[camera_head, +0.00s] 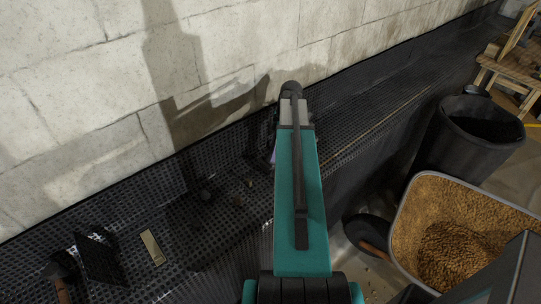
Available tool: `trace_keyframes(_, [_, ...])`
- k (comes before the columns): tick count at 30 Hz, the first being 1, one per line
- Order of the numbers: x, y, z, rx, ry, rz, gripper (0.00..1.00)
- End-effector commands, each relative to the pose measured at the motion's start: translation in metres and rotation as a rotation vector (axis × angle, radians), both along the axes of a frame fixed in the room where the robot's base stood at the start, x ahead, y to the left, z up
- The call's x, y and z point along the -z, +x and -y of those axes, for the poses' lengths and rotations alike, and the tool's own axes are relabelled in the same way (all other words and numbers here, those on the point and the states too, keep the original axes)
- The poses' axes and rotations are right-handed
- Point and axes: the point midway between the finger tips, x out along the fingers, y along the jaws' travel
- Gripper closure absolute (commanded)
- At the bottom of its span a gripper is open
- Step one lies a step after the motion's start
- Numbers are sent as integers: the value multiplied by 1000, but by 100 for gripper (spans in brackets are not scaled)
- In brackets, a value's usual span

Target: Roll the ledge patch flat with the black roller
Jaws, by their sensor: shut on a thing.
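My teal arm reaches forward over the black dimpled membrane (225,165), which covers the ledge at the foot of the block wall. The arm's dark far joint is close to the wall. My gripper is hidden behind the arm, and I cannot see the black roller. A small purple-grey bit (273,152) shows at the arm's left edge; I cannot tell what it belongs to. I cannot make out the ledge patch; the area under the arm is covered. A dark square dimpled piece (100,259) lies at the lower left, but I cannot tell whether it is the patch.
A pale bar (153,247) and a wooden-handled tool (62,277) lie at lower left. Small crumbs dot the membrane left of the arm. At right are a gravel-filled tub (407,205), a black bucket (447,135), a dark wooden-handled tool (370,232) and a wooden stand (512,65).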

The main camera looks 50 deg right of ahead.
Motion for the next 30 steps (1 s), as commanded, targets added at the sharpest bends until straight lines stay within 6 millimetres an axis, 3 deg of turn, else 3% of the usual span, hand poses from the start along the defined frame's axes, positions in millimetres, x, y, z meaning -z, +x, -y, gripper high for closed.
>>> trace_keyframes(15, [-3, -1, 5, -1, 1, 1, 100])
trace_keyframes(30, [-35, -1, 5, -1, 1, 1, 100])
